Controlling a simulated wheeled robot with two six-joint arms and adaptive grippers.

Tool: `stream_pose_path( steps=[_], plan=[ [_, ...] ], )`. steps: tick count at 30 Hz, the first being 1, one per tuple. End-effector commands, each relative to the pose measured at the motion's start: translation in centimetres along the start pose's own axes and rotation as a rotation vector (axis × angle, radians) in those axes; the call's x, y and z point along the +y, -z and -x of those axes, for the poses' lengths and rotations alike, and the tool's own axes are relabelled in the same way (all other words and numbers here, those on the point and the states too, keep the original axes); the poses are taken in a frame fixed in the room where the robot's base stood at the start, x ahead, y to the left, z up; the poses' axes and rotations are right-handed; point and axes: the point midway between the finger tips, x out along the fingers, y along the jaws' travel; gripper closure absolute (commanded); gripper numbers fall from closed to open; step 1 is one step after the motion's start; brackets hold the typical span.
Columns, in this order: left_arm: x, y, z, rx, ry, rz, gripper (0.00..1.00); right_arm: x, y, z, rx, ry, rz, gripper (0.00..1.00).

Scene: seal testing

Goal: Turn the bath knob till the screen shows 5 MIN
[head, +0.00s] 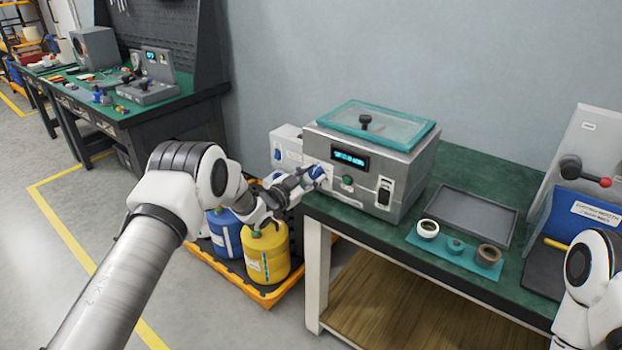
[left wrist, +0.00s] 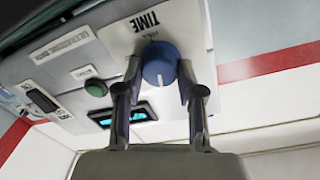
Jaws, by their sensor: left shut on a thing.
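The bath (head: 410,165) is a grey box with a teal-framed lid on the green table. Its blue knob (left wrist: 160,64), under a TIME label, sits between the fingers of my left gripper (left wrist: 158,92), which is shut on it. In the head view the knob (head: 317,172) is partly covered by my left gripper (head: 308,180). The bath's screen (head: 349,159) is lit with cyan characters too small to read; it also shows, cut by a finger, in the left wrist view (left wrist: 140,115). My right arm shows at the lower right; its gripper is out of view.
A green button (head: 347,181) and a black switch (head: 384,192) are beside the knob. A grey tray (head: 472,214) and a teal mat (head: 455,258) with rings lie right of the bath. Blue and yellow jugs (head: 264,254) stand below on the left.

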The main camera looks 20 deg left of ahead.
Motion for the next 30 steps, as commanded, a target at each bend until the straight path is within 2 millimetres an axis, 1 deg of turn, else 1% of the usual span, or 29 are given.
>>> stream_pose_path(
  steps=[1, 17, 30],
  plan=[
    [0.2, -0.4, 0.0, -0.005, -0.001, -0.035, 0.97, 0.0, 0.0, -0.6, 0.0, 0.0, 0.0, 1.0],
    [0.3, -0.5, 0.0, -0.026, -0.005, -0.531, 0.97, 0.0, 0.0, -4.2, 0.0, 0.0, 0.0, 1.0],
    [0.3, -0.5, 0.0, -0.044, -0.006, -0.948, 0.97, 0.1, 0.0, -7.8, 0.0, 0.0, 0.0, 1.0]
  ],
)
